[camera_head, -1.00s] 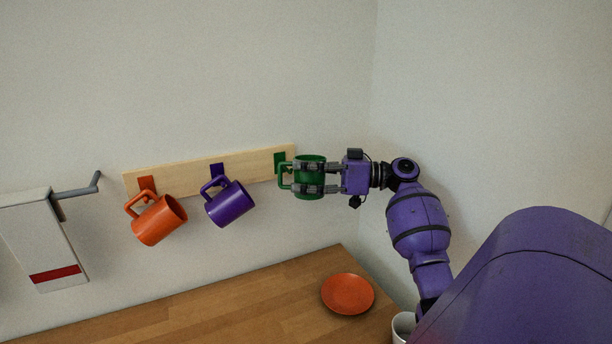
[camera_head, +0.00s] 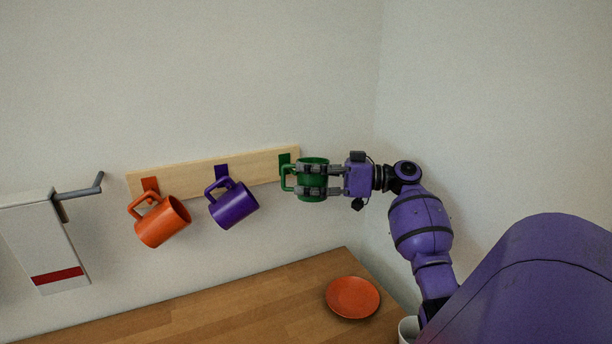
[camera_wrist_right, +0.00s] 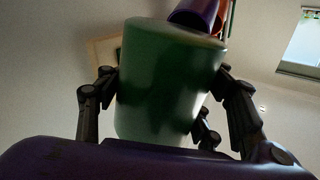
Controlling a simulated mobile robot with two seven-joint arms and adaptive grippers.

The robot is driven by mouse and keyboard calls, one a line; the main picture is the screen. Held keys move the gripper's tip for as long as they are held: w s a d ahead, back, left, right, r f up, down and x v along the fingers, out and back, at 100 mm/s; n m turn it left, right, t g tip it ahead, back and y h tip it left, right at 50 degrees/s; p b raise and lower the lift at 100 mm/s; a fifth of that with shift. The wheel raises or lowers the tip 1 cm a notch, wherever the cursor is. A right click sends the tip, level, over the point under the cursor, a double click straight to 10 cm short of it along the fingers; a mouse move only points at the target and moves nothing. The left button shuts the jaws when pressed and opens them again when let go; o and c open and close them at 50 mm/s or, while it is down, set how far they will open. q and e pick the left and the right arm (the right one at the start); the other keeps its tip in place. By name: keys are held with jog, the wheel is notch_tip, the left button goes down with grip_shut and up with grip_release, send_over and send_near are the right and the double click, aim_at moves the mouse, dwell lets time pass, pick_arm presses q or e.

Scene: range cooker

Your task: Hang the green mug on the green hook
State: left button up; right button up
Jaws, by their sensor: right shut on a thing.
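The green mug (camera_head: 313,164) is upright in my right gripper (camera_head: 318,180), whose fingers are shut around its body. Its handle points left, at the green hook (camera_head: 285,160) on the right end of the wooden rack (camera_head: 258,168). The handle overlaps the lower part of the hook's plate; I cannot tell whether it is around the hook or only in front of it. In the right wrist view the mug (camera_wrist_right: 165,80) fills the middle between the fingers. My left gripper is not in view.
A purple mug (camera_head: 234,206) and an orange mug (camera_head: 164,222) hang tilted on the rack to the left. A white dispenser with a grey lever (camera_head: 45,240) is on the wall farther left. An orange plate (camera_head: 352,297) lies on the wooden counter (camera_head: 240,313) below.

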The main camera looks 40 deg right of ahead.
jog(key=o, duration=1.6)
jog(key=shift+w+f, duration=0.1)
jog(key=shift+w, duration=0.05)
notch_tip(320, 180, up, 10)
jog(key=shift+r, duration=0.1)
